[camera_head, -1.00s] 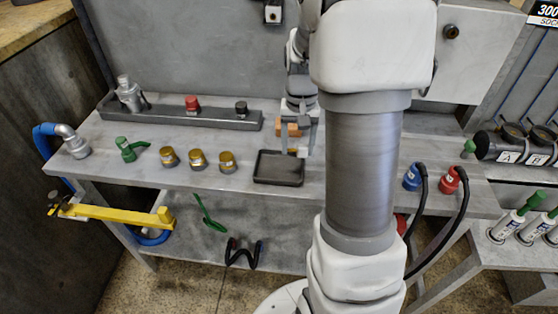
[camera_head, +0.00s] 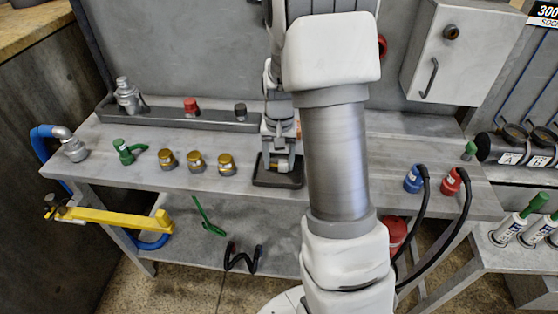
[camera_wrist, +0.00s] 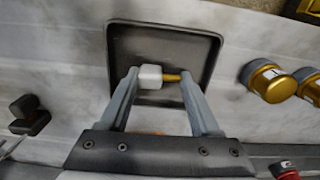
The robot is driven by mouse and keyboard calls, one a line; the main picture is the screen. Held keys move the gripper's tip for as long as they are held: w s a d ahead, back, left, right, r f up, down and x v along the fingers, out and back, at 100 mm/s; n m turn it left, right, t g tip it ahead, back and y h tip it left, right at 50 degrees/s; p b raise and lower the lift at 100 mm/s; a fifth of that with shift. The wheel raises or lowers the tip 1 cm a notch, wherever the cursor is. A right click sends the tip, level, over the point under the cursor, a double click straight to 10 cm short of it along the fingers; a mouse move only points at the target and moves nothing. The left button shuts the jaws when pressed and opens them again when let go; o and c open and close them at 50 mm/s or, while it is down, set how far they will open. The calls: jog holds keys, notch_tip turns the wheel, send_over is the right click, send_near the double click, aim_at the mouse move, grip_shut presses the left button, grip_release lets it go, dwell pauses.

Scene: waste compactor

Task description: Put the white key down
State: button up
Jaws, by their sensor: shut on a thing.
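The white key (camera_wrist: 151,77) has a white block head and a short gold-coloured shaft pointing right in the wrist view. My gripper (camera_wrist: 159,76) is shut on it, with one finger at each end of the key. The key is in front of the black square tray (camera_wrist: 211,58) in the wrist view. In the head view my gripper (camera_head: 280,164) points down over the same tray (camera_head: 258,182). The key itself is hard to make out there. I cannot tell whether the key touches the tray floor.
Several brass caps (camera_head: 196,162) stand left of the tray. A grey rail (camera_head: 180,120) with red and black knobs runs behind. Blue (camera_head: 413,180) and red (camera_head: 451,182) connectors with black hoses stand at the right. The bench between tray and caps is narrow.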

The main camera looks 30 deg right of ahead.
jog(key=o, duration=1.5)
jog(key=shift+f, duration=0.1)
notch_tip(320, 180, up, 12)
jog(key=p, duration=0.2)
jog(key=s+a+r+n+t, duration=0.2)
jog(key=s+a+r, duration=0.2)
jog(key=s, duration=0.2)
jog(key=s+a+r+n+t, duration=0.1)
jog(key=s+a+r+n, duration=0.1)
jog(key=s, duration=0.4)
jog(key=s+a+r+n+t, duration=0.2)
jog(key=s+a+r, duration=0.3)
jog(key=s+a, duration=0.1)
jog(key=shift+s+a+r+t, duration=0.3)
jog(key=shift+s+a, duration=0.05)
jog(key=shift+s, duration=0.15)
notch_tip(320, 180, up, 5)
jog(key=p, duration=0.5)
jog(key=shift+f, duration=0.2)
